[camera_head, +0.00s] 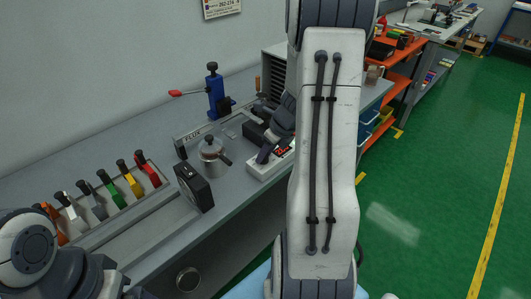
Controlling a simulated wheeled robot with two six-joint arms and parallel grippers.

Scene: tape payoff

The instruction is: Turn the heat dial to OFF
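A small white unit (258,171) with a red marking or display on its top sits near the bench's front edge. It may carry the heat dial, but I cannot make out a dial or its setting. My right arm comes down across the middle of the picture. Its dark gripper (265,154) is at the top of the white unit, and whether it touches is unclear. The fingers are small and partly merged with dark parts behind, so their opening cannot be read. My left arm shows at the lower left; its gripper is out of view.
A metal pot with a handle (211,153) and a black box (193,187) stand left of the white unit. A blue clamp with a red lever (216,97) stands behind. A rack of coloured-handled tools (117,195) is at left. Orange shelves (402,60) stand beyond my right arm.

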